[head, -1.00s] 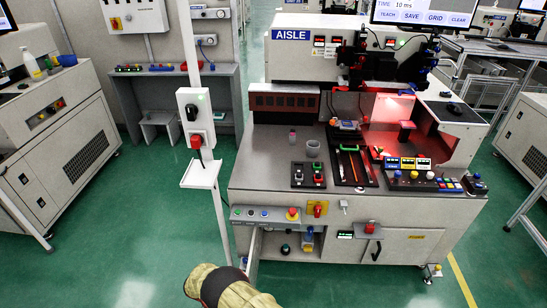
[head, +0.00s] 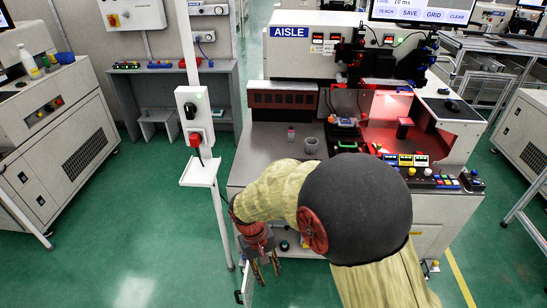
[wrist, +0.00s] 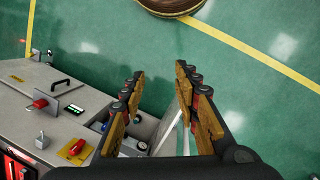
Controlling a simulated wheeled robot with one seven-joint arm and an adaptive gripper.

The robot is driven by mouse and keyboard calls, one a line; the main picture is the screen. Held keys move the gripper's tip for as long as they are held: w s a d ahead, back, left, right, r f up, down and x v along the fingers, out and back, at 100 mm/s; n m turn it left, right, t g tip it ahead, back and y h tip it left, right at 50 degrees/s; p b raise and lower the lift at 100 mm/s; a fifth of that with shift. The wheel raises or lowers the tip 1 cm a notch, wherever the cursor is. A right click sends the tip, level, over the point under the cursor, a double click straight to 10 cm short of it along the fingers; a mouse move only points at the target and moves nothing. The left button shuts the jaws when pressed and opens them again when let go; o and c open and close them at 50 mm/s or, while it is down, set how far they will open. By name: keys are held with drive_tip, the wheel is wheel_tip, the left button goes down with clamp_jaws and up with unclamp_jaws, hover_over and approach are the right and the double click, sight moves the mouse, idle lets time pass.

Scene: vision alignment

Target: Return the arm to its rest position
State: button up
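My arm is bent across the front of the machine in the head view, with its large dark joint over the right part of the worktop. My gripper (head: 264,270) hangs at the lower left of the arm, pointing down by the machine's front left corner. In the wrist view my gripper (wrist: 160,76) has its two fingers apart with nothing between them. Green floor shows through the gap.
An open door (head: 246,284) stands close to my gripper. A white post with a small shelf (head: 199,174) stands at left. Green floor (head: 150,230) is clear at lower left.

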drive_tip(key=s+d+r+m+t, duration=0.1)
drive_tip(key=s+d+r+t, duration=0.1)
drive_tip(key=s+d+r, duration=0.3)
drive_tip(key=s+d+r+m+t+y+p, duration=0.1)
drive_tip(key=s+d+r, duration=0.3)
drive_tip(key=d+r, duration=0.4)
drive_tip(key=s+d+r+m+t+y, duration=0.1)
drive_tip(key=s+d+r+t, duration=0.3)
drive_tip(key=r, duration=1.1)
drive_tip(key=s+d+m, duration=0.1)
drive_tip(key=d, duration=0.2)
drive_tip(key=shift+s+d+r+p, duration=0.25)
drive_tip(key=shift+s+d+p, duration=0.1)
